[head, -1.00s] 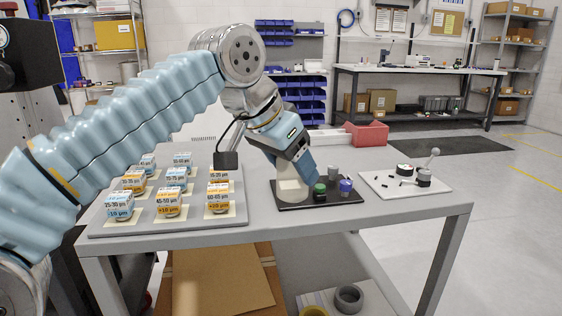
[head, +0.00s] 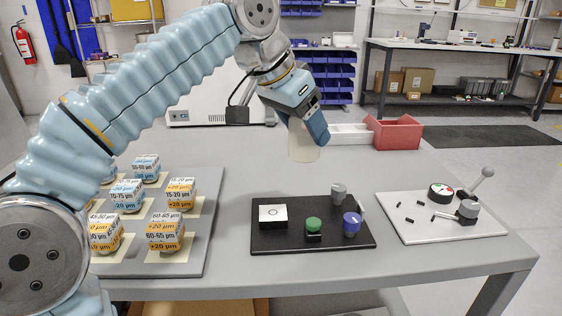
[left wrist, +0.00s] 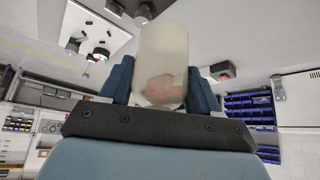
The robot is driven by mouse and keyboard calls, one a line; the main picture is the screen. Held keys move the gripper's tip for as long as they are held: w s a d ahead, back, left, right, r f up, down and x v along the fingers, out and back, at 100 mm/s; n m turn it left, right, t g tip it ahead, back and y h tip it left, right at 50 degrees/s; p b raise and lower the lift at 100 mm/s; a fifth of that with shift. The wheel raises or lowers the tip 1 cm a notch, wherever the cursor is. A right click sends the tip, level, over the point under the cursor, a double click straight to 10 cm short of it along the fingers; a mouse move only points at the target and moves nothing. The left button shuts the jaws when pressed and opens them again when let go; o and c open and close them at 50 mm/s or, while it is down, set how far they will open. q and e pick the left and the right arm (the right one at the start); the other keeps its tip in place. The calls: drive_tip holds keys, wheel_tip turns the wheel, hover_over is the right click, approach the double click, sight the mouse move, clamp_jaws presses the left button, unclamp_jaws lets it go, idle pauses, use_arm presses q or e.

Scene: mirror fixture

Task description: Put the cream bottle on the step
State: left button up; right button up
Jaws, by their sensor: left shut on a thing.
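The cream bottle (head: 303,150) is pale and roughly upright. My left gripper (head: 308,125) is shut on it, beyond the black plate (head: 335,240) in the head view. The bottle also fills the middle of the left wrist view (left wrist: 163,50), between the two blue fingers. No part is clearly recognisable as the step. My right gripper is out of view.
A grey tray (head: 212,225) with several labelled blocks is at left. A white plate (head: 440,228) with a lever and small dark pieces is at right. Bare tabletop lies between the black plate and the bin.

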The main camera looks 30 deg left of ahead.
use_arm(q)
drive_tip(key=w+a+f, duration=0.4)
drive_tip(key=a+f, duration=0.1)
drive_tip(key=w+a+f+b, duration=0.1)
drive_tip(key=w+a+f, duration=0.1)
drive_tip(key=f, duration=0.1)
drive_tip(key=shift+w+a, duration=0.3)
drive_tip(key=f, duration=0.1)
drive_tip(key=f+b, duration=0.1)
drive_tip(key=shift+w+a+f, duration=0.15)
drive_tip(key=shift+a+f, duration=0.05)
drive_tip(key=shift+f, duration=0.55)
drive_tip(key=shift+f, duration=0.1)
drive_tip(key=o, duration=1.1)
drive_tip(key=shift+c, duration=0.2)
